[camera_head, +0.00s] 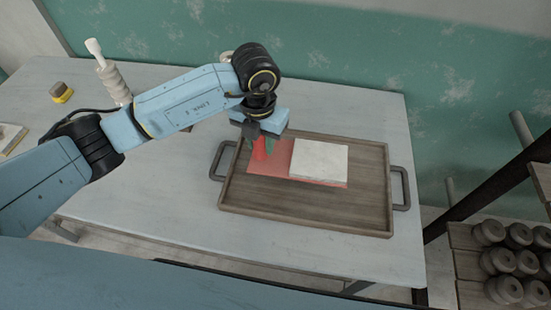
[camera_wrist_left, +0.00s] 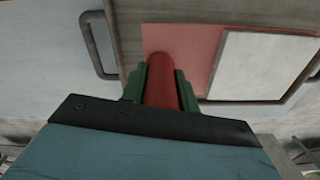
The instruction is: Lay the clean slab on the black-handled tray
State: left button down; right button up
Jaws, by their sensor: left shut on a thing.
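The left wrist view also shows the slab (camera_wrist_left: 262,68) and the red board (camera_wrist_left: 185,42). My left gripper (camera_head: 262,146) is at the board's left end, shut on its red round handle (camera_wrist_left: 161,80), between green fingers. I cannot tell whether the board touches the tray floor. My right gripper is not in view.
The tray stands on a pale table (camera_head: 130,205) with free room at front left. A stacked white object (camera_head: 113,80) and a small yellow-and-black item (camera_head: 61,92) stand at the back left. A shelf with several grey round pieces (camera_head: 505,262) is at right.

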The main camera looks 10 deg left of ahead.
aim_at(262, 157)
pick_arm(q)
jog(key=shift+f, duration=2.75)
jog(key=shift+f+b, duration=0.2)
jog(key=shift+b, duration=0.1)
jog(key=c, duration=1.1)
grip_release()
jog(key=shift+o, duration=0.2)
jog(key=shift+r, duration=0.1)
notch_tip(262, 157, up, 12)
jog(key=shift+r+p, duration=0.1)
jog(key=shift+p, duration=0.4)
